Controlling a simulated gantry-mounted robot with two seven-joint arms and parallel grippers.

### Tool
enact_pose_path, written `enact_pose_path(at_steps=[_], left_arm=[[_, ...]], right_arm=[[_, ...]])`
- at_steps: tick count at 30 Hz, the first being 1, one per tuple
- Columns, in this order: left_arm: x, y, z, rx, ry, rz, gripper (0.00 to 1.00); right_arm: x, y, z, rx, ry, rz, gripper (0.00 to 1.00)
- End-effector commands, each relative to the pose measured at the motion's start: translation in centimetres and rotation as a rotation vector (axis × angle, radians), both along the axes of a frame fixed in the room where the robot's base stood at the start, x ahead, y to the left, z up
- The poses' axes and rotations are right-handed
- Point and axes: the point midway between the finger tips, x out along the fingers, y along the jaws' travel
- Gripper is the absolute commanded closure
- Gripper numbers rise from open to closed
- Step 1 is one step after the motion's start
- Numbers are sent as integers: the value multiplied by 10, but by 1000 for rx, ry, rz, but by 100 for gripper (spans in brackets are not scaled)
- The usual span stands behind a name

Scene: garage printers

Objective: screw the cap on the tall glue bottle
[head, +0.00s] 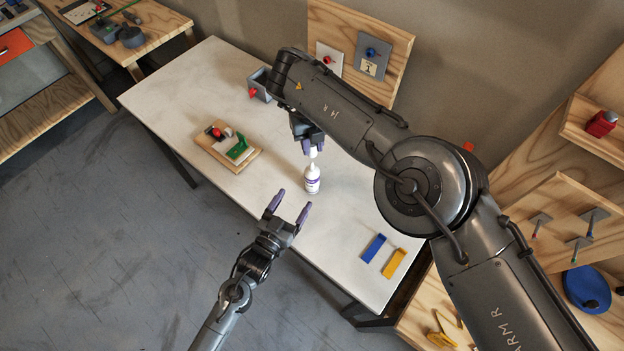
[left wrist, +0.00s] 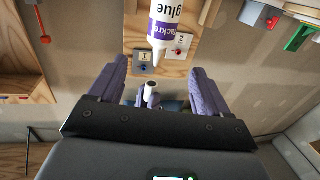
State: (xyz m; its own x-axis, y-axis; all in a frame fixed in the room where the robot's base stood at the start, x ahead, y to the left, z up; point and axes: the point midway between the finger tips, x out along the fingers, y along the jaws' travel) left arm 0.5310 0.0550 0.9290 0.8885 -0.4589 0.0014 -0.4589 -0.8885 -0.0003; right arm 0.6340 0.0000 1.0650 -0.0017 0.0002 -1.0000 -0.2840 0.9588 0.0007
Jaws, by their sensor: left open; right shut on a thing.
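The tall glue bottle (head: 312,183), white with a purple label, stands upright on the white table. In the left wrist view the glue bottle (left wrist: 172,30) has its bare nozzle pointing down the picture. My right gripper (head: 313,144) is above the bottle, shut on the white cap (head: 313,153). The cap (left wrist: 150,88) also shows between purple fingers in the left wrist view, apart from the nozzle. My left gripper (head: 295,199) is open and empty, just short of the bottle on its lower-left side. The bottle is not between its fingers.
A wooden board (head: 222,158) with red and green parts lies left of the bottle. A grey bin (head: 262,84) stands at the back. A blue block (head: 373,248) and a yellow block (head: 394,263) lie at the right. The table's left part (head: 180,90) is clear.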

Motion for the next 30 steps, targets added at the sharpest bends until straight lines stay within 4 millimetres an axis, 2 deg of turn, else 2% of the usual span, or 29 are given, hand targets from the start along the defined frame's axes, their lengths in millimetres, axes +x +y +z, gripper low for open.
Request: enact_pose_path(at_steps=[11,30], left_arm=[[7,-4,0,-1,0,1,22],[89,-46,0,0,1,1,22]], right_arm=[[0,0,0,0,0,-2,100],[0,-1,0,-1,0,-2,100]])
